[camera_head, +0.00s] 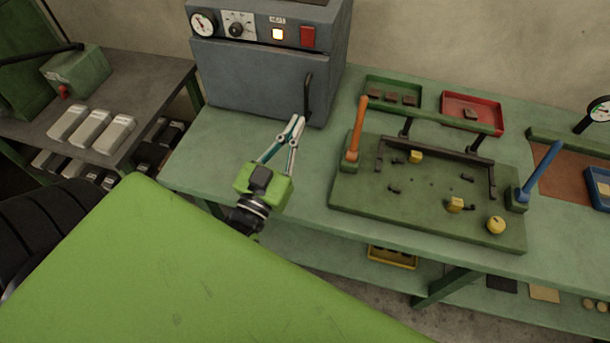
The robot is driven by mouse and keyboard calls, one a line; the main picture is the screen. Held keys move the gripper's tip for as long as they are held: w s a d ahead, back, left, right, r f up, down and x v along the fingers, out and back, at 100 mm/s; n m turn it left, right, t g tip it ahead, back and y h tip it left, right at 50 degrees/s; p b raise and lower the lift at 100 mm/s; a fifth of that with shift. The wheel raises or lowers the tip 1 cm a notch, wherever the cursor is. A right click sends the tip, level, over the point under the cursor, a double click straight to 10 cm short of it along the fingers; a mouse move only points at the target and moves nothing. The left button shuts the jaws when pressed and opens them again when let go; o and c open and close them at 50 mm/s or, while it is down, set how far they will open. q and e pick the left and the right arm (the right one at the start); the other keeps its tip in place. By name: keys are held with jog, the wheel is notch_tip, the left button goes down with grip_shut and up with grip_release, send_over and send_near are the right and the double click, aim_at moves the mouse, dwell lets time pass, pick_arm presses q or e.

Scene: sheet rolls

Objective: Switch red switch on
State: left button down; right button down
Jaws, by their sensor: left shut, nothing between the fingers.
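The red switch (308,37) is a small upright rectangle at the right end of the control panel on the grey-blue oven-like box. Whether it is on or off cannot be told. A lit orange-white lamp (278,34) sits just left of it. My left gripper (297,119) is shut and empty, with its fingertips below the switch, near the lower end of the dark door handle (308,94). Whether the tips touch the box cannot be told. My right gripper is not in view.
The green bench (222,139) holds the box and, to the right, a green fixture plate (377,192) with an orange lever (357,128) and a blue lever (541,169) standing up. A green tray and a red tray (489,98) lie behind. Bare bench lies left of the gripper.

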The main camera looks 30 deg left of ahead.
pick_arm(q)
jog(key=s+d+f+g+h, duration=0.1)
jog(key=d+f+g, duration=0.1)
jog(key=f, duration=0.3)
jog(key=s+d+f+m+g+h, duration=0.1)
jog(key=d+f+g, duration=0.2)
jog(key=f+g, duration=0.2)
jog(key=shift+f+m, duration=0.3)
jog(key=shift+f, duration=0.25)
